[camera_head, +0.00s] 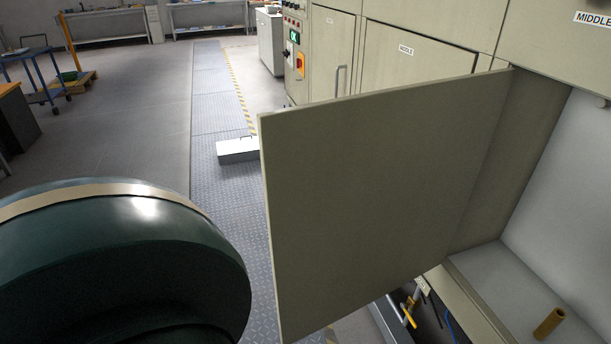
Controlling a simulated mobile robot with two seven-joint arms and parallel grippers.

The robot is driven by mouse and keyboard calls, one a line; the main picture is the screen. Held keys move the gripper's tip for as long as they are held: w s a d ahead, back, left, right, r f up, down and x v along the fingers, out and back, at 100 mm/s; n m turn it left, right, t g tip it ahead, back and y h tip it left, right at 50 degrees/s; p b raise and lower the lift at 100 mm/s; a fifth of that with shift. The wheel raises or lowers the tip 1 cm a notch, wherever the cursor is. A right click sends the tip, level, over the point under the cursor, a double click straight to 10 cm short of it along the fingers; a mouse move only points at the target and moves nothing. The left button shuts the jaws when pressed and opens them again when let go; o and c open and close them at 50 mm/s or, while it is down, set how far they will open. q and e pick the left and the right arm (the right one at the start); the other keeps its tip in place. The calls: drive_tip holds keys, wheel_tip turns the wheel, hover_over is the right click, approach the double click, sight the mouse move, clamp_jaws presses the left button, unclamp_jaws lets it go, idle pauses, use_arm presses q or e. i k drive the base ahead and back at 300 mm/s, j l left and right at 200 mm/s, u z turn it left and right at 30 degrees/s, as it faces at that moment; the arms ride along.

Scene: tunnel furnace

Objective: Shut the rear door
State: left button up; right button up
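The open door (370,190) is a large flat beige panel. It swings out from the furnace body at the upper right and stands well away from the opening. The pale compartment (565,190) behind it is exposed at the right. No label shows on this panel, so I cannot tell from it that it is the rear door. A dark green rounded part of my own arm fills the lower left, left of the door and apart from it in the picture. Neither gripper's fingers are in view.
Closed furnace doors (410,60) and a control panel (295,50) are beyond the door. A grey box (237,150) lies on the metal walkway (215,105). A blue cart (35,70) stands far left. Open floor lies between.

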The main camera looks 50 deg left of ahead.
sight(365, 193)
drive_tip(key=k+j+u, duration=0.1)
drive_tip(key=u, duration=0.4)
drive_tip(key=j+u, duration=0.15)
drive_tip(key=u, duration=0.3)
drive_tip(key=j+u, duration=0.2)
drive_tip(key=u, duration=0.3)
drive_tip(key=j+u, duration=0.15)
drive_tip(key=u, duration=0.35)
drive_tip(key=j+u, duration=0.2)
drive_tip(key=u, duration=0.3)
drive_tip(key=j+u, duration=0.15)
drive_tip(key=u, duration=0.3)
drive_tip(key=i+j+z, duration=0.1)
drive_tip(key=z, duration=0.2)
drive_tip(key=i+j+z, duration=0.25)
drive_tip(key=i+z, duration=0.1)
drive_tip(key=z, duration=0.75)
drive_tip(key=i+z, duration=0.15)
drive_tip(key=z, duration=0.3)
drive_tip(key=j+z, duration=0.1)
drive_tip(key=z, duration=0.3)
drive_tip(key=i+j+z, duration=0.15)
drive_tip(key=z, duration=0.25)
drive_tip(key=i+j+z, duration=0.2)
drive_tip(key=z, duration=0.25)
drive_tip(key=i+j+z, duration=0.15)
drive_tip(key=z, duration=0.25)
drive_tip(key=k+j+z, duration=0.2)
drive_tip(key=k+j, duration=0.1)
drive_tip(key=j, duration=0.05)
